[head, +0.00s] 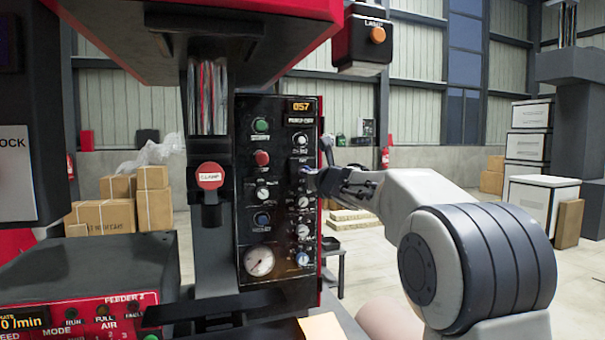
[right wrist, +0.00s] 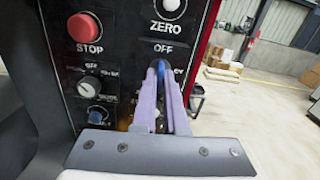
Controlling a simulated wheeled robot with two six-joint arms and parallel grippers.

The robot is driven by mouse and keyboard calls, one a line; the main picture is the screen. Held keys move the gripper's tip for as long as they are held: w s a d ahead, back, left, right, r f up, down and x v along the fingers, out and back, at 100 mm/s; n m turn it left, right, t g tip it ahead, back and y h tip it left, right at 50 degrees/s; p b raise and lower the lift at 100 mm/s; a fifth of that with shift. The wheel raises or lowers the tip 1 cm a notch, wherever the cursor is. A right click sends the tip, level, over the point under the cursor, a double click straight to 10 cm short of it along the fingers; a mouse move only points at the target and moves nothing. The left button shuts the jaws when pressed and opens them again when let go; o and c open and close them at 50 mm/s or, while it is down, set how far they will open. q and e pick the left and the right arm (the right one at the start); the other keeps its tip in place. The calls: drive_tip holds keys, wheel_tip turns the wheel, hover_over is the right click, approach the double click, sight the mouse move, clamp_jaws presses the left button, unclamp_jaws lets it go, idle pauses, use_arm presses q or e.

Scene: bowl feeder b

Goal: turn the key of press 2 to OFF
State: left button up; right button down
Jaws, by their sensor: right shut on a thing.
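The black control panel of the press (head: 281,222) stands in the middle of the head view, with a 057 display at its top. My right gripper (head: 316,180) reaches it from the right. In the right wrist view my right gripper (right wrist: 162,78) is shut on a small blue key (right wrist: 161,67) just below the OFF label (right wrist: 163,49). The fingers cover most of the key and its lock, so I cannot tell its exact angle. My left gripper is in neither view.
A red STOP button (right wrist: 84,27) and a ZERO knob (right wrist: 172,6) are close to the key. More knobs (right wrist: 90,86) lie to its left. A CLAMP button (head: 210,175) juts out left of the panel. Open floor and boxes (head: 492,175) lie to the right.

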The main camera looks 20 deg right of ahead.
drive_tip(key=c, duration=0.9)
unclamp_jaws()
drive_tip(key=s+b, duration=0.2)
drive_tip(key=s, duration=0.5)
drive_tip(key=shift+d, duration=0.1)
drive_tip(key=shift+d, duration=0.1)
